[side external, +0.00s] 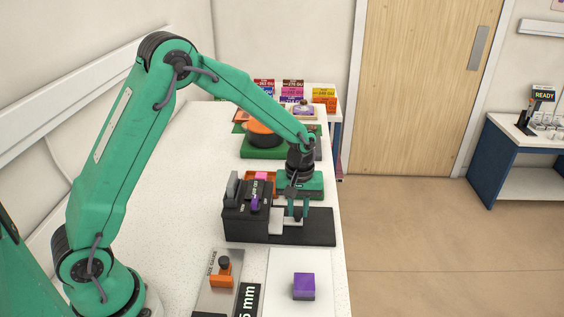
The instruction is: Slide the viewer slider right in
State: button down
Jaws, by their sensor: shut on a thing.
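The viewer (245,222) is a dark box on the white bench, with a dark flat base (318,231) reaching out to its right. A pale slider (283,226) sticks out of the box's right side over this base. My gripper (297,215) points down over the slider, with its teal fingers shut at the slider's outer end. The fingers cover the part they hold, and how far the slider reaches inside the box is hidden.
A purple block (304,286) sits on a white plate in front. An orange piece with a black knob (222,272) stands on a grey gauge plate at the front left. Green fixtures (262,147) and colored boxes (292,88) are behind. The bench's left part is clear.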

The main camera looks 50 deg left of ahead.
aim_at(284, 220)
jog(key=shift+s+a, duration=1.3)
jog(key=c, duration=1.2)
grip_release()
jog(key=shift+c, duration=0.2)
